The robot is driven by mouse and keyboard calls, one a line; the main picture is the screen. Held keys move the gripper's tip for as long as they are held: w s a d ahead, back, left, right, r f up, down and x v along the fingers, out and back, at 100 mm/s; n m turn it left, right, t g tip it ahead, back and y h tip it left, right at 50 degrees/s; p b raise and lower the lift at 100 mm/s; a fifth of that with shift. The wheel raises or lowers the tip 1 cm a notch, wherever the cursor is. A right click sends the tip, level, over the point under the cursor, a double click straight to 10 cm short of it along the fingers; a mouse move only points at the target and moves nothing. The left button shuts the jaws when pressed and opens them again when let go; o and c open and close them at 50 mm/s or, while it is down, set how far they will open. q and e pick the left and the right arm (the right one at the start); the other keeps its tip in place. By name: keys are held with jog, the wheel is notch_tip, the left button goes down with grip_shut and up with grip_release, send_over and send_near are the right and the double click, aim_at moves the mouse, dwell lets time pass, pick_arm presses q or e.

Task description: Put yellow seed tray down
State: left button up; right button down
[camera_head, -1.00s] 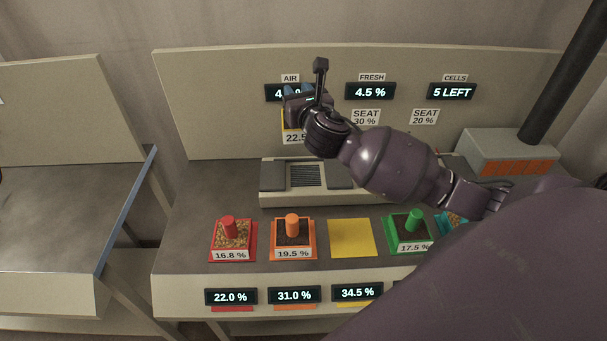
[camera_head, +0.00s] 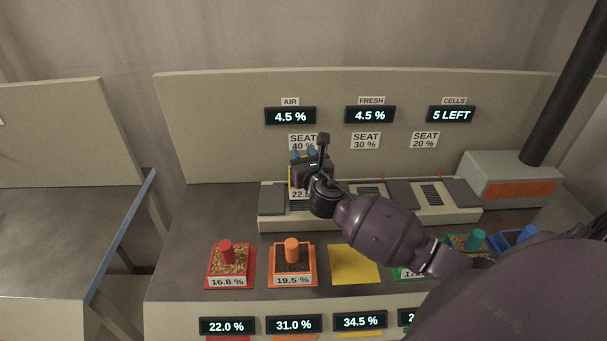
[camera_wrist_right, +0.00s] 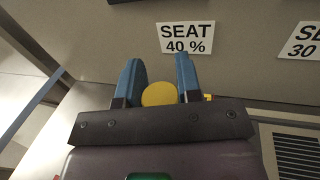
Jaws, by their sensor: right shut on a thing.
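My right gripper (camera_head: 303,155) is shut on the yellow knob (camera_wrist_right: 160,94) of the yellow seed tray, with one blue finger on each side of it in the wrist view. The yellow seed tray (camera_head: 291,191) is mostly hidden behind the gripper in the head view; part of its 22.5 label shows. It is at the left end of the long seat unit (camera_head: 271,210), below the SEAT 40 % sign (camera_head: 302,142). I cannot tell whether it touches the seat. My left gripper is not in view.
Red (camera_head: 229,265) and orange (camera_head: 293,262) trays stand at the front beside an empty yellow square (camera_head: 354,265). Green, teal (camera_head: 467,241) and blue (camera_head: 520,238) trays are partly behind my right arm. A grey box with a black pipe (camera_head: 510,172) stands right.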

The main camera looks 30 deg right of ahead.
aim_at(293, 193)
jog(key=shift+f, duration=0.55)
notch_tip(293, 193, down, 4)
jog(key=shift+r+b, duration=0.1)
jog(key=shift+b, duration=0.6)
jog(key=shift+f, duration=0.2)
jog(key=c, duration=0.8)
grip_release()
jog(key=shift+r, duration=0.1)
